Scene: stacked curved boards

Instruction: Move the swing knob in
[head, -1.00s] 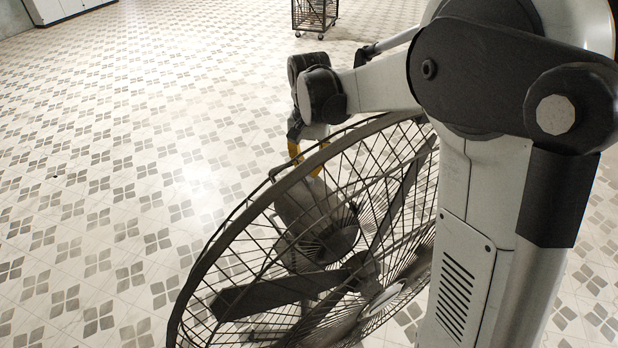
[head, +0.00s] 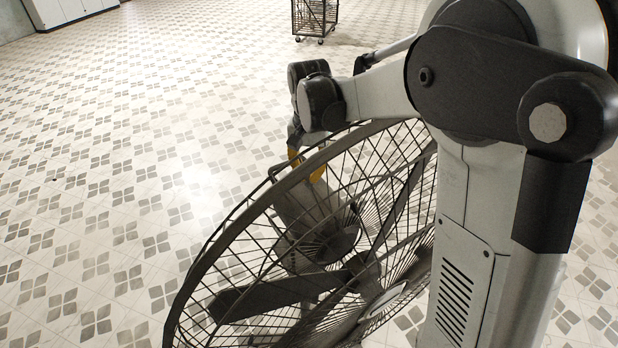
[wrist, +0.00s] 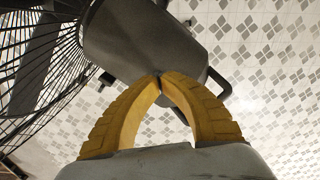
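A dark metal fan with a round wire cage (head: 223,238) stands in front of me, and its grey motor housing (head: 305,215) shows through the wires. In the wrist view the housing (wrist: 140,40) is close beyond my fingertips. My gripper (wrist: 160,80) has two curved yellow fingers whose tips come together at the lower edge of the housing. In the head view my gripper (head: 305,167) is behind the cage rim, partly hidden. I cannot make out a separate swing knob. Whether a small part sits between the tips cannot be told.
The wire cage (wrist: 50,45) is close on the left in the wrist view. A dark bracket-like part (wrist: 217,85) shows behind the right finger. A wire cart (head: 315,17) and a white cabinet (head: 68,10) stand far back. The tiled floor at left is clear.

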